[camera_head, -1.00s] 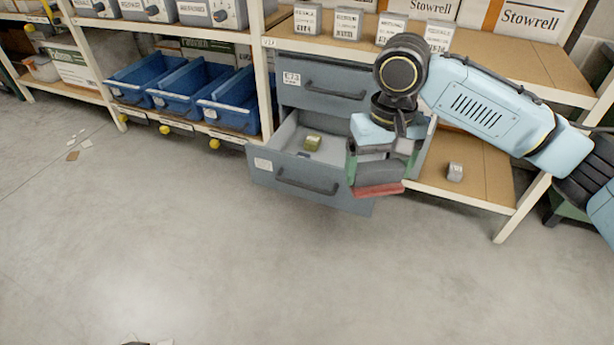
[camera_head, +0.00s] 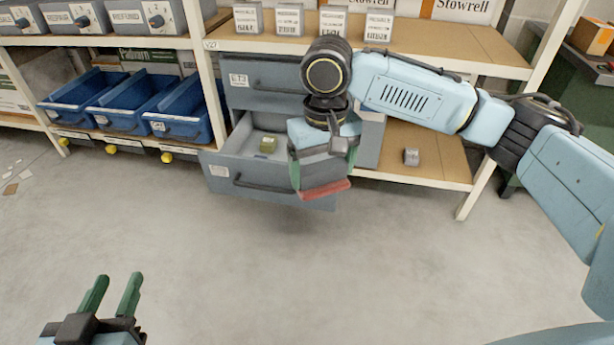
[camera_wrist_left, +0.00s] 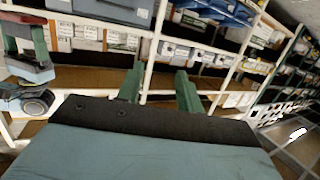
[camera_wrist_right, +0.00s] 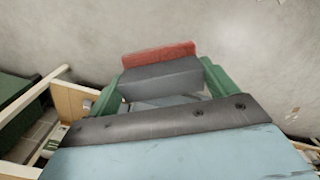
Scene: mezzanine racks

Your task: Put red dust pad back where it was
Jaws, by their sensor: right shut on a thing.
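The red dust pad (camera_head: 325,190) is in my right gripper (camera_head: 322,176), in front of the right side of the open grey drawer (camera_head: 225,174). In the right wrist view the pad (camera_wrist_right: 158,55) shows as a red strip along a grey block, between the two green fingers, which are shut on it.
A closed drawer (camera_head: 265,82) sits above the open one. Blue bins (camera_head: 180,112) stand on the shelf to the left. Boxes line the upper shelf. The floor in front is clear.

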